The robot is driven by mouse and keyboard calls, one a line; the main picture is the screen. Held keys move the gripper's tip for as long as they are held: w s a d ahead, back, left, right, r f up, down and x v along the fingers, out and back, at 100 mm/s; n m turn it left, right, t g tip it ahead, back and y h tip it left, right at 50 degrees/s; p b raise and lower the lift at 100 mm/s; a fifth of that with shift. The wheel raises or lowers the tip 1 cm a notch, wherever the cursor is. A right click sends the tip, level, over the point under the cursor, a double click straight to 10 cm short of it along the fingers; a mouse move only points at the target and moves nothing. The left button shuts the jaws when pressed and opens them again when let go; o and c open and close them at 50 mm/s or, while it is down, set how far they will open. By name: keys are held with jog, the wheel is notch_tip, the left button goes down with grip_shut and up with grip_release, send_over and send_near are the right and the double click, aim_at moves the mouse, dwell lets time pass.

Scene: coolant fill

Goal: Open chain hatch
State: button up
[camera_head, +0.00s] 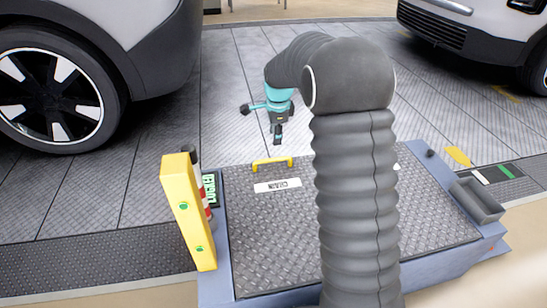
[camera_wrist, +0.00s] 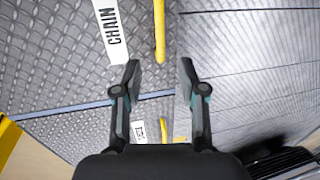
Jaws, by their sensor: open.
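The chain hatch is a grey diamond-plate cover (camera_wrist: 60,60) with a white label reading CHAIN (camera_wrist: 112,30). Its yellow handle (camera_wrist: 160,30) runs along its edge, in line with the gap between my fingertips. My gripper (camera_wrist: 160,68) is open and empty. I cannot tell its exact height over the handle. In the head view my gripper (camera_head: 277,136) shows small, above the left cover's yellow handle (camera_head: 272,163) in the picture.
A car wheel (camera_head: 52,90) and another car (camera_head: 470,30) flank the lane. A grey tray (camera_head: 478,200) sits at right.

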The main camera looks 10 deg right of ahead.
aim_at(274, 159)
jog(key=f, duration=0.4)
jog(key=w+f+b, duration=0.1)
jog(key=f, duration=0.2)
jog(key=w+f, duration=0.1)
jog(key=f, duration=0.3)
jog(key=shift+w+f, duration=0.15)
jog(key=shift+f, duration=0.15)
grip_shut()
